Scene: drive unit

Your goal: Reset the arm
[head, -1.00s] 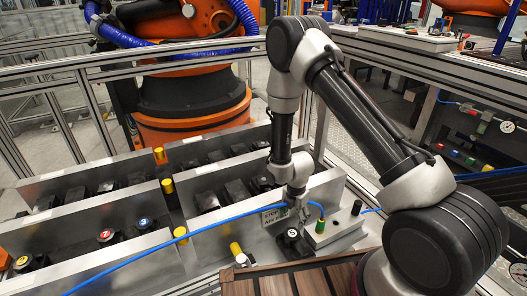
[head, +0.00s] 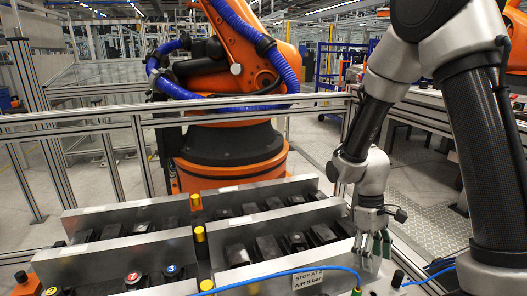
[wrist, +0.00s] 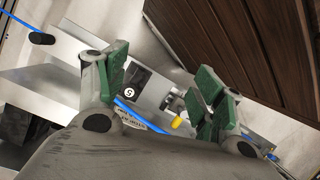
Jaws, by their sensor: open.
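My arm comes down from the upper right in the head view. My gripper (head: 375,246) hangs from it, fingers downward, above the right end of the metal drive unit (head: 120,245). In the wrist view its green-padded fingers (wrist: 166,84) are spread wide with nothing held between them. A dark knob with a white numbered face (wrist: 133,92) shows below, between the fingers. A sign (head: 308,281) reading "STOP AT" stands just left of the gripper, its lower text hard to read.
A blue hose (head: 270,272) runs across the unit beside the gripper. Yellow posts (head: 200,234) rise between the compartments. A metal rail fence (head: 90,117) and an orange robot (head: 235,158) stand behind. Brown slatted panels (wrist: 240,40) lie close by in the wrist view.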

